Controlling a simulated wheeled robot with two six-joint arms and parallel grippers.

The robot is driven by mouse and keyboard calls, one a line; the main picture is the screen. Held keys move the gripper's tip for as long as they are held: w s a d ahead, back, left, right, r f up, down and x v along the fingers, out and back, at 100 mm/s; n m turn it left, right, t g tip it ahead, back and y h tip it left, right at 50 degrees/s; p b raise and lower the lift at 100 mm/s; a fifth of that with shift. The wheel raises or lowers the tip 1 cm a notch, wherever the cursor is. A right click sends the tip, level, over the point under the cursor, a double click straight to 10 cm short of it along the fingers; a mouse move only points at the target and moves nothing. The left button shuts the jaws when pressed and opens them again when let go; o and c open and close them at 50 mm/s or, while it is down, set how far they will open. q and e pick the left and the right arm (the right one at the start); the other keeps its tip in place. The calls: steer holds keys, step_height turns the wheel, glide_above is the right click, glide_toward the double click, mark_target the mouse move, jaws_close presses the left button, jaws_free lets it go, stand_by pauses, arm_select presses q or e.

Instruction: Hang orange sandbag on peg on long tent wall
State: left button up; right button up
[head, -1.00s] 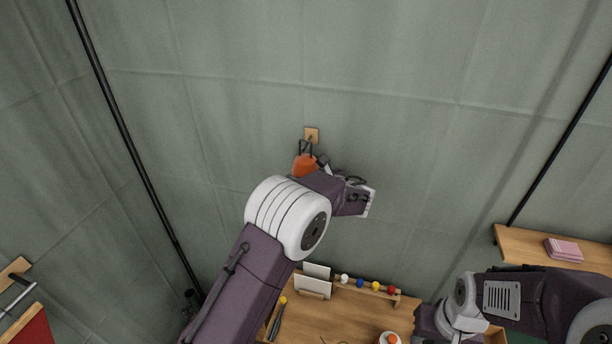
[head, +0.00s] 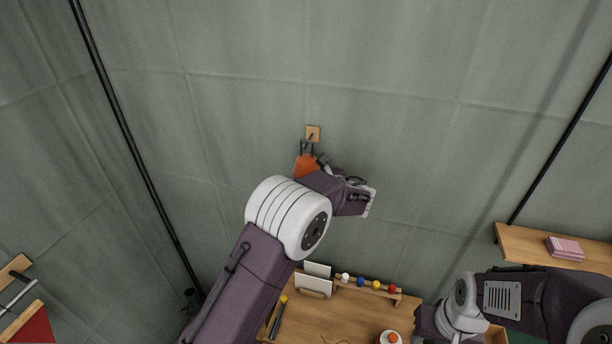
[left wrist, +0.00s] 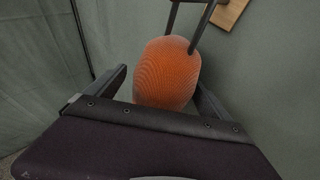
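The orange sandbag (head: 305,167) is near the long tent wall, upright with its dark strap above it. It also shows in the left wrist view (left wrist: 167,78). The peg's wooden plate (head: 313,134) is on the wall just above the strap; its corner shows in the left wrist view (left wrist: 232,12). I cannot tell whether the strap is over the peg. My left gripper (left wrist: 161,88) has its fingers apart on both sides of the bag, with a narrow gap on the left. My right arm is at the lower right of the head view, its fingers unclear.
Below is a wooden table (head: 335,315) with white cards (head: 316,270) and a rack of coloured balls (head: 368,285). A shelf with pink napkins (head: 565,247) is at the right. Dark tent poles (head: 125,125) cross the walls. The wall around the peg is clear.

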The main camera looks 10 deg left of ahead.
arm_select(q)
steer(key=shift+d, duration=0.1)
steer(key=shift+f, duration=0.15)
steer(key=shift+s+d, duration=0.15)
steer(key=shift+d, duration=0.05)
steer(key=b+v, duration=0.4)
steer(key=v, duration=0.4)
steer(key=s+a+f+n+g+h+b, duration=0.2)
steer(key=s+a+f+n+g+b, duration=0.15)
steer(key=s+f+n, duration=0.4)
steer(key=s+a+f+n+g+h+b, duration=0.2)
steer(key=s+a+f+n+g, duration=0.25)
steer(key=s+f, duration=0.5)
steer(key=s+d+f+n+h+b, duration=0.2)
steer(key=s+f+n+h, duration=0.3)
steer(key=s+f+n, duration=0.5)
steer(key=n+b, duration=0.1)
steer(key=n, duration=0.4)
steer(key=shift+f+n+g, duration=0.3)
steer(key=shift+n+g, duration=0.1)
